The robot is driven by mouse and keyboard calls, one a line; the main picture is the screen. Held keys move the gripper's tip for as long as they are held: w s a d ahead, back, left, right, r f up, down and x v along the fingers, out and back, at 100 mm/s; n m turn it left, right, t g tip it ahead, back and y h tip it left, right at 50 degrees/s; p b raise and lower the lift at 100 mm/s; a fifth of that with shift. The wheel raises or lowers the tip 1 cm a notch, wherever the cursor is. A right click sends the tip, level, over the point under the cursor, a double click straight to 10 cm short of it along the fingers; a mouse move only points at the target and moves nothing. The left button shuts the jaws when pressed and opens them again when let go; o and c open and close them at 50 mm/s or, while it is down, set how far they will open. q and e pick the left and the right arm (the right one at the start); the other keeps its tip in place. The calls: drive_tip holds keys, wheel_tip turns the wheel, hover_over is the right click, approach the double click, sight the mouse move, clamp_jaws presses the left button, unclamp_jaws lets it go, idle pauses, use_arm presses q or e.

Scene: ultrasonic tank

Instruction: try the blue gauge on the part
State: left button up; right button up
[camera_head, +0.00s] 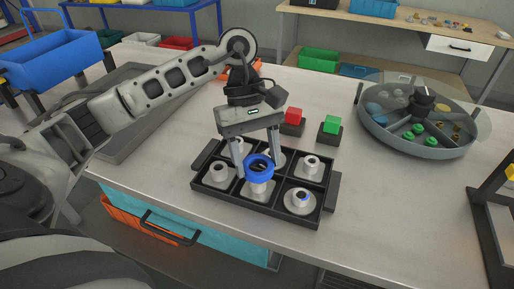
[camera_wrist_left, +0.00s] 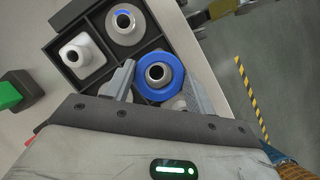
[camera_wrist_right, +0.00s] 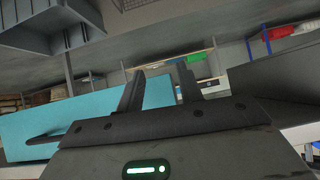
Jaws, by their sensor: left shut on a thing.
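The blue gauge (camera_head: 259,162) is a thick blue ring. My left gripper (camera_head: 258,168) comes down over the black tray (camera_head: 276,210) and is shut on the ring, a finger on each side. The part (camera_head: 257,188), a pale piece with a square base and round boss, stands upright in the front middle compartment, under the ring. In the left wrist view the boss (camera_wrist_left: 157,72) shows inside the blue gauge (camera_wrist_left: 172,91); how far down the ring sits I cannot tell. My right gripper (camera_wrist_right: 160,92) is open and empty in the right wrist view.
Several similar pale parts (camera_head: 300,201) stand in the other compartments. Behind the tray are a red block (camera_head: 293,116) and a green block (camera_head: 331,126) on dark bases. A round divided tray (camera_head: 420,130) stands at right.

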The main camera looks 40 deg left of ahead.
sight(260, 193)
use_arm(q)
drive_tip(key=shift+f, duration=0.7)
drive_tip(key=shift+b, duration=0.5)
drive_tip(key=shift+f+b, duration=1.95)
drive_tip(key=shift+b, duration=0.25)
idle(0.9)
idle(0.6)
